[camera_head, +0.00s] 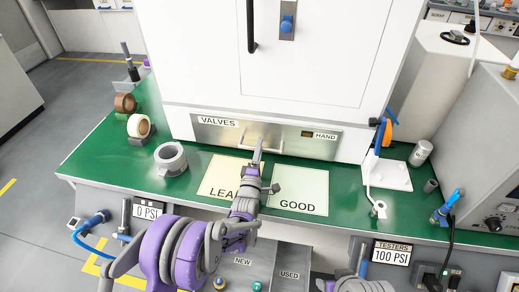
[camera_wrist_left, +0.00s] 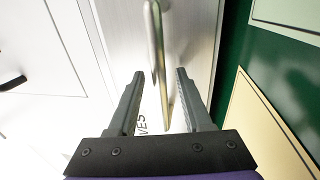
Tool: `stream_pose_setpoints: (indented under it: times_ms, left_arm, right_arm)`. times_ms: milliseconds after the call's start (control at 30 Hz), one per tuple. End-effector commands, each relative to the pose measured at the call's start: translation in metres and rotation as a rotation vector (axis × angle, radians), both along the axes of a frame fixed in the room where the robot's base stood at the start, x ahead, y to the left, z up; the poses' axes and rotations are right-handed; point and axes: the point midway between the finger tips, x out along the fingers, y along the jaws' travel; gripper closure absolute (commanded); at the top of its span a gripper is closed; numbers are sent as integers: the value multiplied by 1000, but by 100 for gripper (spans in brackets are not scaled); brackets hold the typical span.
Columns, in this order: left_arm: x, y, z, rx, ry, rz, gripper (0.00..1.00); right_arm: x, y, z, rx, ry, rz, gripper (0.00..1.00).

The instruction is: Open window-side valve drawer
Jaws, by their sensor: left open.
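The valve drawer (camera_head: 215,135) has a brushed metal front labelled VALVES, set at the foot of the white cabinet; it looks closed. Its bar handle (camera_head: 244,146) is at mid-front, partly hidden behind my left gripper. My left gripper (camera_head: 258,150) is open in front of the handle. In the left wrist view the metal handle (camera_wrist_left: 155,40) runs up and down the picture between the lines of the two open fingers (camera_wrist_left: 160,76), and neither finger clearly touches it. The drawer front (camera_wrist_left: 194,40) fills the middle of that view. My right gripper is out of view.
The green bench top (camera_head: 105,155) carries a yellow LEAK sheet (camera_head: 215,180) and a pale GOOD sheet (camera_head: 300,190) below the drawer. Tape rolls (camera_head: 171,158) stand at left. A white stand (camera_head: 390,174) with an orange-handled tool is at right.

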Motion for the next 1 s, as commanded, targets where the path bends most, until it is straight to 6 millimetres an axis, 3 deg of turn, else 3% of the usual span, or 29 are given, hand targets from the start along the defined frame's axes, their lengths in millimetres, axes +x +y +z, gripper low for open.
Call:
stream_pose_setpoints:
  times_ms: [200,500,1000]
  left_arm:
    - [0,0,0,0,0,0,50]
    - [0,0,0,1,0,0,100]
    - [0,0,0,1,1,0,100]
  right_arm:
    - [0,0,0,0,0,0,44]
    - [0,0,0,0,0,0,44]
    - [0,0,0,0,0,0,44]
